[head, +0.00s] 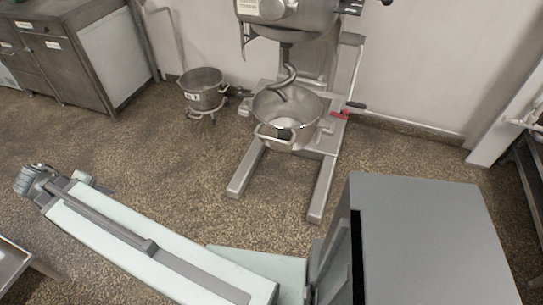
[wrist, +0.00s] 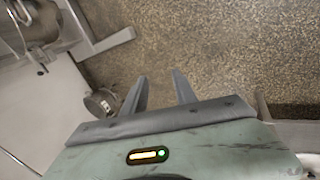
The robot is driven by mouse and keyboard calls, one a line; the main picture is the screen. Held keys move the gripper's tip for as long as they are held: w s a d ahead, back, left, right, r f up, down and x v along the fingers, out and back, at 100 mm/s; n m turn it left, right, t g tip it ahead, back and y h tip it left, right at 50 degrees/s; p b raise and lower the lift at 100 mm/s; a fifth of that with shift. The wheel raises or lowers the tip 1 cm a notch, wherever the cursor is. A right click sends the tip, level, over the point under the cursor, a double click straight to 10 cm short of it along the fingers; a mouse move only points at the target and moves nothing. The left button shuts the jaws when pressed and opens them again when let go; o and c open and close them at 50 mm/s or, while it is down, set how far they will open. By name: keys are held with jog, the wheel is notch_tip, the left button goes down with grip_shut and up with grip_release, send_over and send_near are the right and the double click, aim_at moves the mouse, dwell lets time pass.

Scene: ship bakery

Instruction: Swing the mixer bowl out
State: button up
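The steel mixer bowl (head: 264,106) sits in the floor-standing mixer (head: 318,58), under the curved dough hook. A looped handle (head: 274,137) is on the bowl's front. The bowl looks lined up under the mixer head. My gripper (head: 28,180) is at the far left of the head view, well apart from the bowl. In the wrist view my gripper (wrist: 160,76) has its two fingers apart, with only floor between them. Part of the mixer (wrist: 105,42) shows at the upper left of the wrist view.
A second steel bowl (head: 203,85) stands on a low wheeled stand left of the mixer. A steel cabinet (head: 60,68) is at the back left. The mixer's two legs (head: 322,190) reach forward along the floor. The speckled floor (head: 150,145) between my arm and the mixer is clear.

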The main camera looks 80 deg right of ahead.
jog(key=s+d+f+m+g+h+b, duration=0.1)
jog(key=s+d+f+b, duration=0.25)
jog(key=d, duration=0.45)
jog(key=s+d+f+m+g+h+b, duration=0.1)
jog(key=s+d+f+h+b, duration=0.15)
jog(key=d+f+b, duration=0.4)
jog(key=m+g+h+b, duration=0.2)
jog(key=m+g+b, duration=0.8)
jog(key=b, duration=1.5)
send_near(273, 139)
notch_tip(273, 139, down, 3)
jog(key=s+d+n+g, duration=0.2)
jog(key=d+n+g, duration=0.1)
jog(key=x, duration=0.7)
jog(key=shift+r+p, duration=0.3)
jog(key=shift+p, duration=0.05)
jog(key=shift+w, duration=0.1)
